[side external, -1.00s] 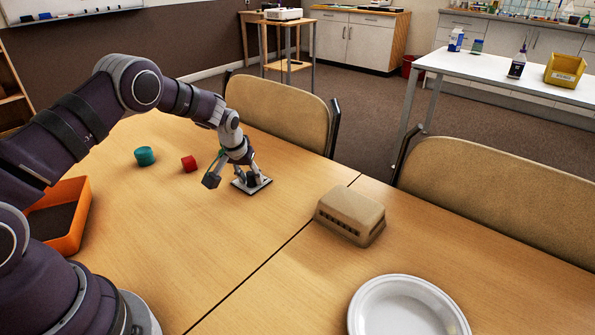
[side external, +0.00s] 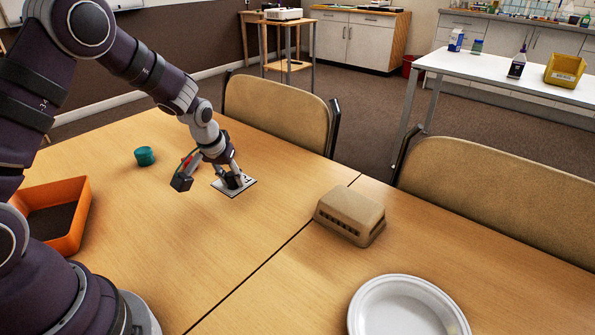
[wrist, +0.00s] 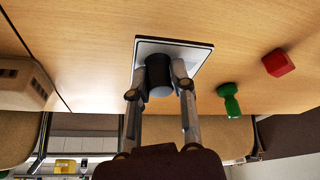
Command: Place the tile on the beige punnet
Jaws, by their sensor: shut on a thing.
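The tile (side external: 220,187) is a thin pale square plate with a dark edge and an upright black knob. My gripper (side external: 233,179) is shut on the knob. In the wrist view the black knob (wrist: 159,78) sits between the two fingers, and the tile (wrist: 200,54) spreads beyond them. Whether the tile is just clear of the table I cannot tell. The beige punnet (side external: 349,213) lies upside down, flat base up, to the right of my gripper and the table seam. It also shows at the left of the wrist view (wrist: 22,78).
A teal cylinder (side external: 145,156) and an orange tray (side external: 72,232) are on the left. A red block (wrist: 278,62) and a green pawn-like piece (wrist: 229,100) are near the tile. A white plate (side external: 365,310) lies in front. Table between tile and punnet is clear.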

